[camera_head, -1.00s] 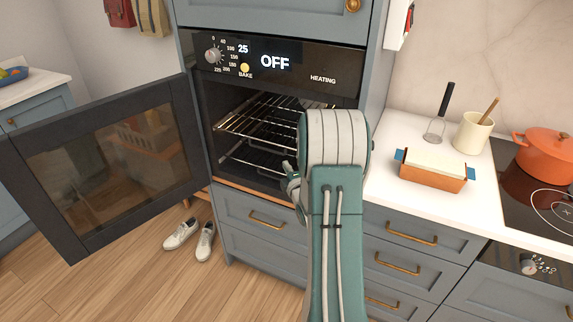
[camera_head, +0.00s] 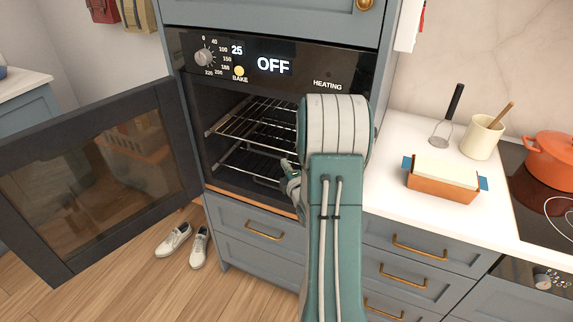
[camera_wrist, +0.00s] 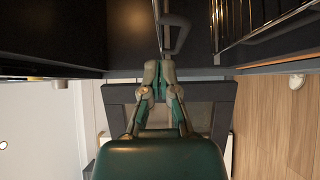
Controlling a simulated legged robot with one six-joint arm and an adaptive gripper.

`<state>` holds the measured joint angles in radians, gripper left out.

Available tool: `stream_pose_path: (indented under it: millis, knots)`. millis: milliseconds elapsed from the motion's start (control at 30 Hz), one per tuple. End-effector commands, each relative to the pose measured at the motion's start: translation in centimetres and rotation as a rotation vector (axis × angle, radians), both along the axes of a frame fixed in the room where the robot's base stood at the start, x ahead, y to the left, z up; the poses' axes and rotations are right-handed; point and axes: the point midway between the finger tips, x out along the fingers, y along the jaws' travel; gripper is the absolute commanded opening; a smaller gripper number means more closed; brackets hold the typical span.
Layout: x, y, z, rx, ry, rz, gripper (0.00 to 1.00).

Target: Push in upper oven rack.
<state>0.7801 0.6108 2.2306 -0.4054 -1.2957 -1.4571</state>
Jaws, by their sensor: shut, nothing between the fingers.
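The oven (camera_head: 290,65) is open, its dark glass door (camera_head: 110,165) swung out to the left. The upper oven rack (camera_head: 245,125), a silver wire grid, shows in the upper part of the cavity; its right part is hidden behind my arm. I cannot tell how far out it sits. A lower rack (camera_head: 245,165) lies below it. My gripper (camera_head: 290,172) is low in front of the opening, partly hidden by my arm. In the wrist view my gripper (camera_wrist: 160,72) is shut and empty, with rack wires (camera_wrist: 265,20) at the upper right, apart from the fingertips.
Drawers (camera_head: 262,236) lie below the oven. White shoes (camera_head: 185,245) stand on the floor under the door. On the counter (camera_head: 400,150) at right are an orange dish (camera_head: 442,180), a utensil crock (camera_head: 482,137) and an orange pot (camera_head: 553,160).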

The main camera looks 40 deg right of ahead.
Motion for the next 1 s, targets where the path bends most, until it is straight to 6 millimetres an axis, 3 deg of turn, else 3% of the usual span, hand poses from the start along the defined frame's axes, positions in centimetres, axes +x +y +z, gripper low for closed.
stream_pose_path:
  millis: [433, 1000]
  knots:
    - [1.7, -4.7, -0.1, 0.003, 0.0, -0.005, 0.0]
    - [2.2, -5.1, -0.2, 0.004, 0.0, -0.008, 0.0]
